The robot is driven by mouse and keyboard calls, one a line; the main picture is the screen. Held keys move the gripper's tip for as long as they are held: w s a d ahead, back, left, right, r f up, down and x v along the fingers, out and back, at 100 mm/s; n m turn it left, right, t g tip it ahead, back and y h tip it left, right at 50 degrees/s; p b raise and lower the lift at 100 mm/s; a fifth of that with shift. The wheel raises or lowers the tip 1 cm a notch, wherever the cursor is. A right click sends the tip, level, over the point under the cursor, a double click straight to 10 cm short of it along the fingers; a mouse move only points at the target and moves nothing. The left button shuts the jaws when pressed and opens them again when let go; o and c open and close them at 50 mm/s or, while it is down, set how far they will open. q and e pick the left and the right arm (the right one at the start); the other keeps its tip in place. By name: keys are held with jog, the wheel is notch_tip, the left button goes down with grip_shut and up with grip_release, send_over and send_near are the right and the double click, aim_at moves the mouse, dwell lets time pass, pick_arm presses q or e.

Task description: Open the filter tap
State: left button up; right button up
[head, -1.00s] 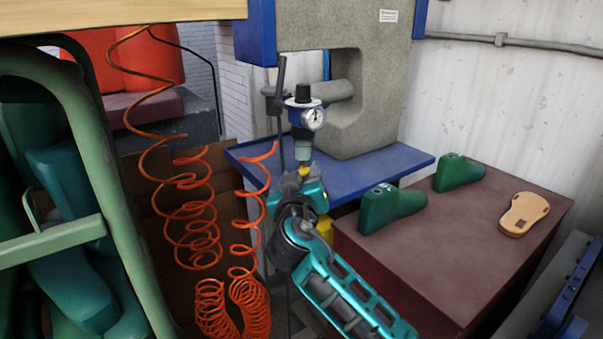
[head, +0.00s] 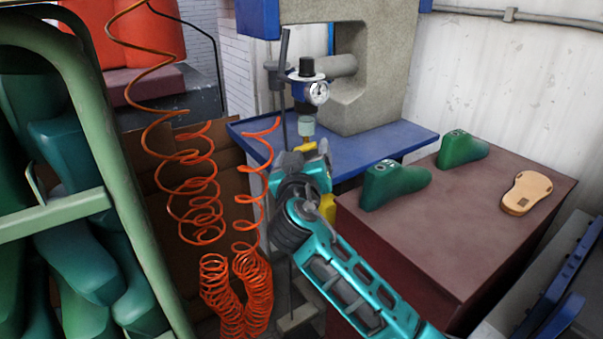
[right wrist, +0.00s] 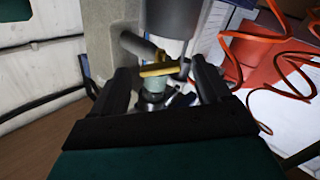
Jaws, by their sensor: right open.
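The filter unit (head: 308,93) hangs at the front of the press, with a black knob, a round gauge and a pale bowl. A small yellow tap (head: 306,147) sits under the bowl. In the right wrist view the yellow tap (right wrist: 157,70) lies crosswise beside the greenish bowl (right wrist: 153,84). My right gripper (head: 310,155) is just below the filter, pointing up at the tap. In the right wrist view its two dark fingers (right wrist: 163,85) stand apart, with the tap showing in the gap. I cannot tell whether they touch it. My left gripper is out of view.
An orange coiled hose (head: 243,270) hangs left of my right arm. A green rack (head: 100,130) holding shoe lasts stands at the left. A brown cabinet (head: 450,215) with two green lasts (head: 395,183) and a tan sole (head: 527,192) stands at the right. The press has a blue table (head: 375,150).

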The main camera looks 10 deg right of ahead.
jog(key=v, duration=1.1)
jog(key=shift+s, duration=0.2)
jog(key=shift+a+r, duration=0.1)
